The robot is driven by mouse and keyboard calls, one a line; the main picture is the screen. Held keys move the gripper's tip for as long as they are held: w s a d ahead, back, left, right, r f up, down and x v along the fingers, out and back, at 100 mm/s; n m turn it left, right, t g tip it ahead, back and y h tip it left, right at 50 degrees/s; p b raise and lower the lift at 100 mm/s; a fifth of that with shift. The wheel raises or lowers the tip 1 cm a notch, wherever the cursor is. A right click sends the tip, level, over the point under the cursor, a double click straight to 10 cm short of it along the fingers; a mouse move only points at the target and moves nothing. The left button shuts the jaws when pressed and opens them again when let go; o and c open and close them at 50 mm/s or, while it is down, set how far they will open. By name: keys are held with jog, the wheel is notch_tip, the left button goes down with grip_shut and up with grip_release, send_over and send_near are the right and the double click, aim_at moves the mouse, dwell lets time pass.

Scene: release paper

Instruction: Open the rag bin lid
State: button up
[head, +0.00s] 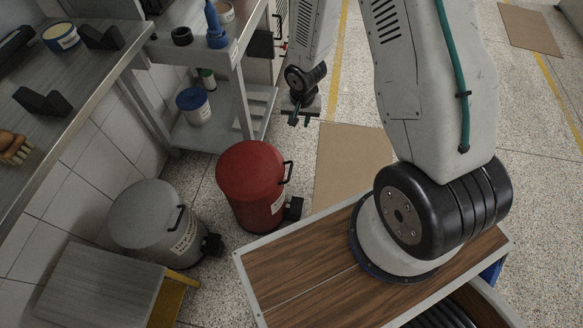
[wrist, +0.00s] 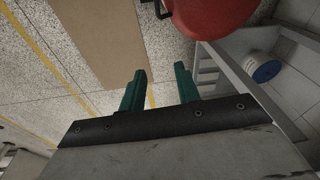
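A red bin (head: 251,183) with a round shut lid stands on the floor in the middle of the head view. A black handle (head: 287,172) sits on its right side, with a black pedal-like block (head: 293,208) below. A grey bin (head: 157,222), also shut, stands left of it. Both carry labels too small to read, so I cannot tell which is the rag bin. My gripper (head: 303,118) is beyond the red bin, apart from it. In the wrist view its green fingers (wrist: 160,72) are spread and empty, with the red lid (wrist: 212,14) and handle (wrist: 161,8) ahead.
A grey shelf unit (head: 224,113) stands behind the red bin, holding a white tub with a blue lid (head: 194,106). A workbench (head: 50,110) runs along the left. A grey-topped stool (head: 98,290) is at front left. Brown matting (head: 350,160) lies on open floor.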

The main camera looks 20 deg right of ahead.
jog(key=m+y, duration=0.2)
send_near(290, 171)
jog(key=x, duration=0.7)
jog(key=shift+w+f, duration=0.1)
jog(key=shift+f, duration=0.3)
grip_shut()
